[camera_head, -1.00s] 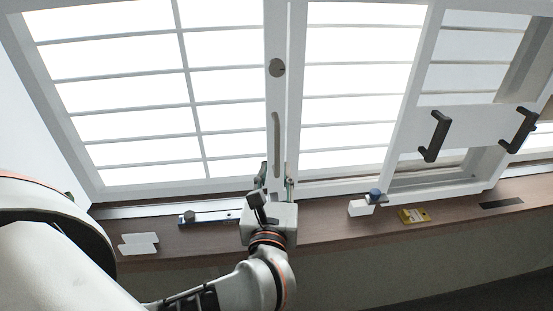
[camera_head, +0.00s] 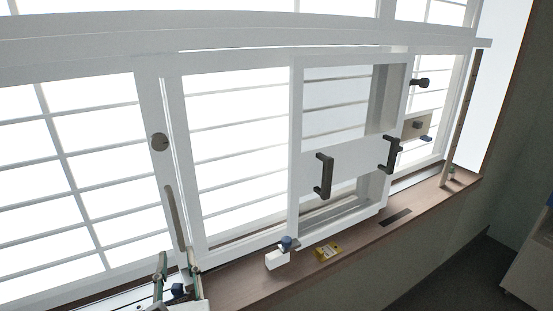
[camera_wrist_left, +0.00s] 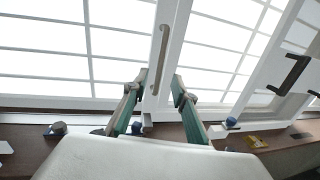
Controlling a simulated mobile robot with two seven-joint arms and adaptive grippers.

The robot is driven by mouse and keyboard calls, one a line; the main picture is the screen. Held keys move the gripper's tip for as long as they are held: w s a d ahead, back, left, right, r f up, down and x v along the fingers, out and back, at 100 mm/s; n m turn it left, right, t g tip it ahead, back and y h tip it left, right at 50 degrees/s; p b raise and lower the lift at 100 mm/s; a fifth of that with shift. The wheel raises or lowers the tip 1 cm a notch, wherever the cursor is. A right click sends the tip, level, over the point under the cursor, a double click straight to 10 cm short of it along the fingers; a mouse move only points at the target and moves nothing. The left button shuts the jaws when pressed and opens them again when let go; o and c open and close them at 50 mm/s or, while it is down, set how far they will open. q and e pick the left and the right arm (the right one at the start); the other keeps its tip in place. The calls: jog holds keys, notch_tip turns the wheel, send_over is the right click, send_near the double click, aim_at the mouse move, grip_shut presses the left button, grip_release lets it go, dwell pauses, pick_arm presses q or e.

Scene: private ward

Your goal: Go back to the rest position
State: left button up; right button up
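My left gripper (camera_head: 175,272) shows at the bottom left of the head view, in front of the white window frame and over the wooden sill. In the left wrist view its two green-padded fingers (camera_wrist_left: 160,95) stand apart with nothing between them. The long grey pull handle (camera_head: 174,218) on the window frame is above the fingertips; it also shows upright in the wrist view (camera_wrist_left: 160,52). The fingers appear clear of it. My right gripper is in neither view.
The wooden sill (camera_head: 240,286) holds a white block with a blue knob (camera_head: 278,258), a yellow box (camera_head: 328,252) and a dark slot (camera_head: 396,217). Two black handles (camera_head: 325,176) (camera_head: 391,154) project from the sliding panel. The floor at the lower right looks open beside a pale cabinet (camera_head: 530,270).

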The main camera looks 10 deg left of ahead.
pick_arm(q)
jog(key=d+r+m+t+h, duration=0.4)
jog(key=m+t, duration=0.4)
jog(key=m, duration=0.8)
jog(key=d+f+m+g+h, duration=0.3)
jog(key=d+f+m+h, duration=0.15)
jog(key=f+m, duration=0.45)
jog(key=d+f+m+g+h, duration=0.2)
jog(key=d+f+m+h, duration=0.35)
jog(key=m, duration=0.65)
jog(key=s+a+f+m+g+y, duration=0.1)
jog(key=s+a+f+m+g, duration=0.1)
jog(key=f, duration=0.7)
jog(key=s+a+f+m+g+y, duration=0.1)
jog(key=s+a+f+m+g, duration=0.2)
jog(key=f, duration=0.6)
jog(key=s+a+f+m+g, duration=0.3)
jog(key=a+f, duration=0.1)
jog(key=f, duration=0.5)
jog(key=shift+s+a+g+y, duration=0.25)
jog(key=shift+s+g+y, duration=0.05)
jog(key=shift+s+y, duration=0.1)
